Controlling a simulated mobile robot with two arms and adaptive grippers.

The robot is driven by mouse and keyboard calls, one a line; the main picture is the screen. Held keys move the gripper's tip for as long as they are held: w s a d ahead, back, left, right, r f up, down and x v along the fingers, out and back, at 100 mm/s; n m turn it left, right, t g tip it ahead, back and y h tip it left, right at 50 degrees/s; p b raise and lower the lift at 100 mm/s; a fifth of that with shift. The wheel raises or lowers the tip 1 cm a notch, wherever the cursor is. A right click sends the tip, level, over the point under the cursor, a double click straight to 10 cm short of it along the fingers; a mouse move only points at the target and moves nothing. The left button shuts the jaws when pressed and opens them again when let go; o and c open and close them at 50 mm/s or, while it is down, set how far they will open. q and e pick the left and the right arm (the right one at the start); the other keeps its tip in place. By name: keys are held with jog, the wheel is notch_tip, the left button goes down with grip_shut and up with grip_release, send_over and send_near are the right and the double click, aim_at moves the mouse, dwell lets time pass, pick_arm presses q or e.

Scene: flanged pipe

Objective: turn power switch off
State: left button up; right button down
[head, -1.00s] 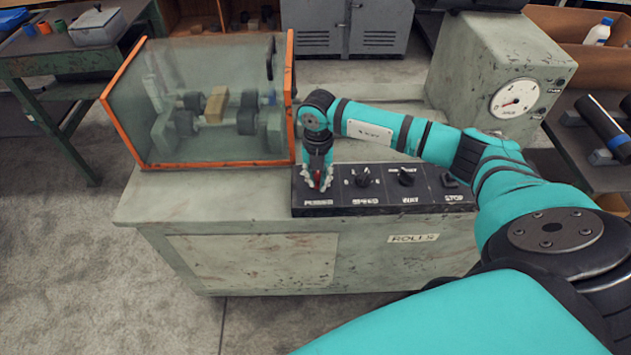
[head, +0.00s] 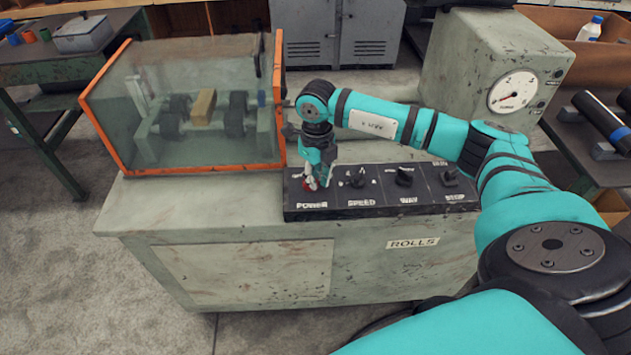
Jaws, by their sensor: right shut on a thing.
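The black control panel (head: 380,204) on the rolls machine carries a row of controls labelled POWER, SPEED, WAY and STOP. My left gripper is not in view.
An orange-framed clear guard (head: 188,105) encloses rollers with a tan block (head: 203,107), left of the panel. The speed knob (head: 357,179) and way knob (head: 404,176) sit right of my gripper. A gauge box (head: 500,65) stands behind my arm.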

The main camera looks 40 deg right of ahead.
aim_at(317, 180)
jog(key=shift+w+d+n, duration=0.1)
jog(key=shift+n, duration=0.3)
jog(key=c, duration=1.4)
grip_release()
jog(key=shift+o, duration=0.2)
notch_tip(317, 180, up, 12)
